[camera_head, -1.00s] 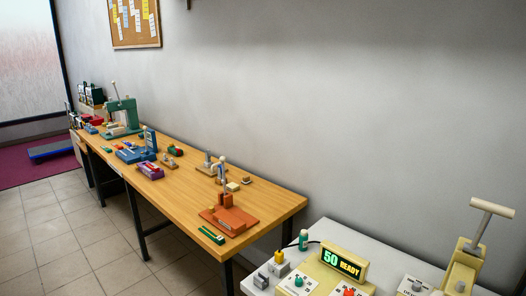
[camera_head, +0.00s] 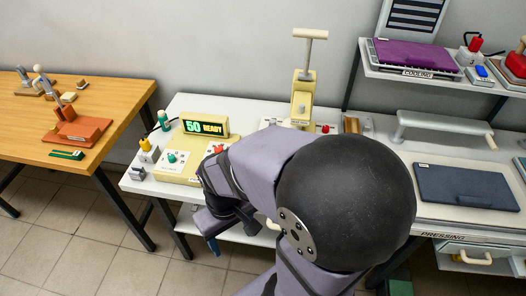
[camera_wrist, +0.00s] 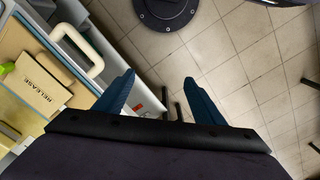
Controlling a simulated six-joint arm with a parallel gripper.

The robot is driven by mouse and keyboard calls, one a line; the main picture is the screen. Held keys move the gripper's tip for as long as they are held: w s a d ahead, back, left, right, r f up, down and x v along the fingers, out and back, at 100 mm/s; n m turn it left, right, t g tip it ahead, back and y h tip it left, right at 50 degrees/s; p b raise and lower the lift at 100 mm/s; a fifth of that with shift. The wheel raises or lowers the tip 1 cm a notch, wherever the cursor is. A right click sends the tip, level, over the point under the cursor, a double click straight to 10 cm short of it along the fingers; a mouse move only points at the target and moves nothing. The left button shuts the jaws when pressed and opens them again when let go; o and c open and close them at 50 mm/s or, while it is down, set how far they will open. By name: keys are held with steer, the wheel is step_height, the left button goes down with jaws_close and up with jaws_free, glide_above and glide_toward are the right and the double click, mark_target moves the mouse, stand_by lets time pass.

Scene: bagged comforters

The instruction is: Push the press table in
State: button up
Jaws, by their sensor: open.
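The press machine on the white bench has a cream display (camera_head: 203,126) reading "50 READY" and an upright cream press column (camera_head: 303,95) with a T-handle. My arm hides much of its front. In the wrist view a cream loop handle (camera_wrist: 78,48) stands at the front of a tan and cream slab marked RELEASE (camera_wrist: 38,88), which looks like the press table. How far out it sits, I cannot tell. My gripper (camera_wrist: 160,95) is open and empty, its blue fingers pointing over the floor, right of the handle and apart from it.
A wooden bench (camera_head: 110,92) with an orange stand (camera_head: 78,130) is at left. At right are a pressing station with a dark pad (camera_head: 466,186) and a cooling shelf (camera_head: 440,74). Tiled floor (camera_head: 70,215) is clear in front of the wooden bench.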

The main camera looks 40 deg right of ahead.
steer(key=c, duration=0.5)
steer(key=shift+s+d+f, duration=0.15)
steer(key=shift+d, duration=0.05)
steer(key=shift+c, duration=0.5)
steer(key=s+d+f+m+t+y+b, duration=0.2)
steer(key=s+d+f+m+t+y, duration=0.15)
steer(key=d+m+t, duration=0.5)
steer(key=s+d+f+m+t+y+b, duration=0.25)
steer(key=s+d+f+m+t, duration=0.3)
steer(key=d+m, duration=0.55)
steer(key=shift+y, duration=0.3)
steer(key=shift+a+r+p+x, duration=0.1)
steer(key=shift+r+p+x, duration=0.2)
steer(key=shift+x, duration=1)
steer(key=shift+a+r+p+x, duration=0.1)
steer(key=shift+p+x, duration=0.35)
steer(key=shift+x, duration=0.85)
steer(key=shift+r+p+x, duration=0.15)
steer(key=shift+p+x, duration=0.2)
steer(key=shift+x, duration=0.95)
jaws_close()
